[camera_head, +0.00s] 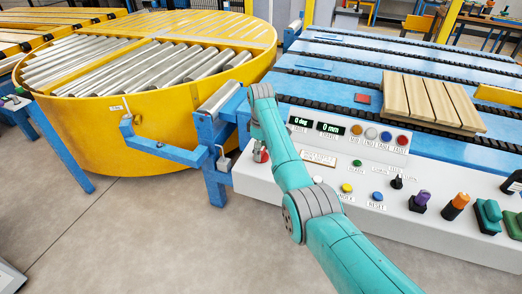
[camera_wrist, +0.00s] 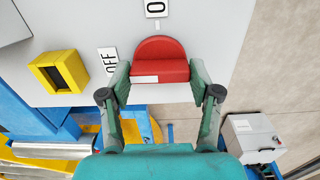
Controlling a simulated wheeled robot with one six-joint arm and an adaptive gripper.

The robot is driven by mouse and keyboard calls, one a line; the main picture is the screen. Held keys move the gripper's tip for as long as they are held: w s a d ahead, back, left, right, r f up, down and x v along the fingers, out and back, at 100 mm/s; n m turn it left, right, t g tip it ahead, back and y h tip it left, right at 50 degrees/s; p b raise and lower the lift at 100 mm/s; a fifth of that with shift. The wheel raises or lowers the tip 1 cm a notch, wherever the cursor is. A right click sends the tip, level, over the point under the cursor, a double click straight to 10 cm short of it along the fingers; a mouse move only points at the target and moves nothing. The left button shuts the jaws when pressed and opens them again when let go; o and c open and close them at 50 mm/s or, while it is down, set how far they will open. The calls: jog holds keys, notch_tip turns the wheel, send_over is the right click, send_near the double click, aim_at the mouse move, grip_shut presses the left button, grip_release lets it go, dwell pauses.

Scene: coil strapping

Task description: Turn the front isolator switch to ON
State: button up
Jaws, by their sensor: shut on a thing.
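The red isolator switch (camera_wrist: 162,50) sits on a light grey panel face in the wrist view. It is a rounded red knob with a flat bar, and a white mark lies on the left half of the bar. My gripper (camera_wrist: 159,80) is shut on the bar, one teal finger at each end. An OFF label (camera_wrist: 110,62) is left of the knob. Another label (camera_wrist: 157,8) above it is cut by the frame edge; only an "O" shows.
A yellow square frame (camera_wrist: 58,72) stands left of the switch in the wrist view. In the head view, the white console (camera_head: 330,182) carries buttons and knobs to the right. The yellow roller turntable (camera_head: 90,125) and blue frame posts (camera_head: 215,180) stand left.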

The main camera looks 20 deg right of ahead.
jog(key=m, duration=0.4)
jog(key=shift+m, duration=0.4)
jog(key=m, duration=0.4)
jog(key=shift+m, duration=0.3)
jog(key=m, duration=0.4)
jog(key=shift+m, duration=2.1)
jog(key=o, duration=1.1)
jog(key=shift+o, duration=0.2)
